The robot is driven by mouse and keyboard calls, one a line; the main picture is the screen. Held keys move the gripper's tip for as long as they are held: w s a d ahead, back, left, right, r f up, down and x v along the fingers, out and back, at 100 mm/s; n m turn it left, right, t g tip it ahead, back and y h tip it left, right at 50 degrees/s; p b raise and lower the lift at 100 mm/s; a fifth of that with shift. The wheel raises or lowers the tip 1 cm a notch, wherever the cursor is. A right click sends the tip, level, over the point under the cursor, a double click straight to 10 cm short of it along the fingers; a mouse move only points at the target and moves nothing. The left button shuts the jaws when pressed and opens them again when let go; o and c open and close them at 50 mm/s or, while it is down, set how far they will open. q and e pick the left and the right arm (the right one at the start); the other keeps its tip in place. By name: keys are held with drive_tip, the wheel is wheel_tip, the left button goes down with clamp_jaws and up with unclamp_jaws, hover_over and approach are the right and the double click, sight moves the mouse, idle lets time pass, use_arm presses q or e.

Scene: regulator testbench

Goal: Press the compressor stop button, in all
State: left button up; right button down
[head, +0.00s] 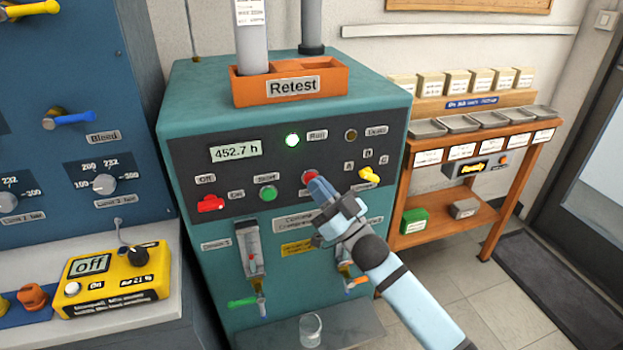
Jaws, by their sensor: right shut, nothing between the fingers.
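The compressor is a teal cabinet (285,90) with a dark control panel (240,177). The red stop button (309,176) sits on the panel, right of the green start button (267,193). My right gripper (318,187) is shut and empty, with its fingertips at the lower edge of the red button. I cannot tell whether they touch it. The gripper hides the label below the button. My left gripper is not in view.
A red switch (210,203) and a yellow selector (369,174) flank the buttons. An orange Retest tray (335,83) sits on top. A glass (310,330) stands below. A yellow meter (115,282) is at left, and a wooden shelf (480,210) is at right.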

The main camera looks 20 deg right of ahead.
drive_tip(key=shift+w, duration=0.45)
idle(0.7)
idle(0.4)
drive_tip(key=shift+s+p, duration=0.45)
drive_tip(key=shift+s, duration=0.4)
drive_tip(key=s+p, duration=0.2)
drive_tip(key=s, duration=0.3)
drive_tip(key=shift+d, duration=0.1)
idle(0.3)
